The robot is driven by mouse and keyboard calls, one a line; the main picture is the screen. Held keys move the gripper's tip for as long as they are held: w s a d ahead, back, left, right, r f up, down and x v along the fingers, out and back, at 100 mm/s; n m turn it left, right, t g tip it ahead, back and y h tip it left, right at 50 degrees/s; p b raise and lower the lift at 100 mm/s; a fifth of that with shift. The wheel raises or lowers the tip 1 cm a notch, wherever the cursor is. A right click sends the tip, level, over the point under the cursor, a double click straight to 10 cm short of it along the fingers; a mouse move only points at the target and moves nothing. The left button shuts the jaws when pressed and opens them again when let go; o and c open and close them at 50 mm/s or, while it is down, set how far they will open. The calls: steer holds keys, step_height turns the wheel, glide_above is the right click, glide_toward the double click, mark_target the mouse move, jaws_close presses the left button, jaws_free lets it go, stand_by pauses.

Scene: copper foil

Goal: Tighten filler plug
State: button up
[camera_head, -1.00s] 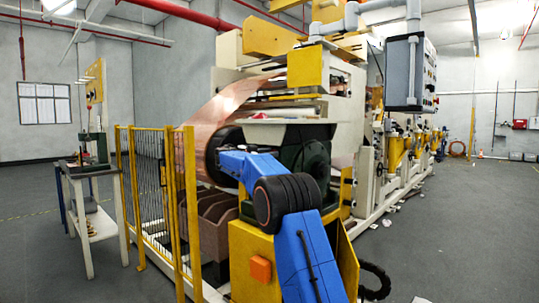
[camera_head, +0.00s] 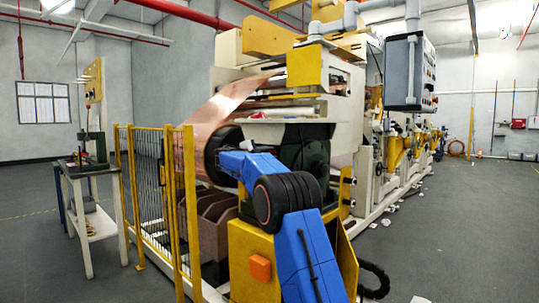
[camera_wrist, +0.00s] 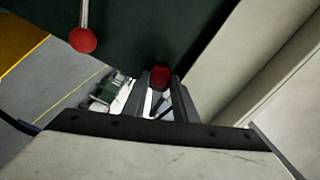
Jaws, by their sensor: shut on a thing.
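In the wrist view a small red plug (camera_wrist: 160,77) sits against a dark green housing (camera_wrist: 150,35). My gripper (camera_wrist: 158,86) has its two grey fingers on either side of the plug, shut on it. The plug's lower part is hidden between the fingers. In the head view the green housing (camera_head: 316,156) shows on the machine behind my blue arm. My gripper and the plug are hidden there.
A red ball knob on a thin rod (camera_wrist: 83,40) stands left of the plug. A pale machine wall (camera_wrist: 225,55) is close on the right. A yellow fence (camera_head: 188,215) and a small side table (camera_head: 92,172) stand left. Open floor (camera_head: 450,220) lies right.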

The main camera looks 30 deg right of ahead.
steer(key=shift+f+m, duration=0.15)
steer(key=shift+m, duration=0.45)
steer(key=o, duration=1.1)
steer(key=v, duration=1.7)
steer(key=shift+s+a, duration=0.1)
steer(key=shift+a, duration=0.1)
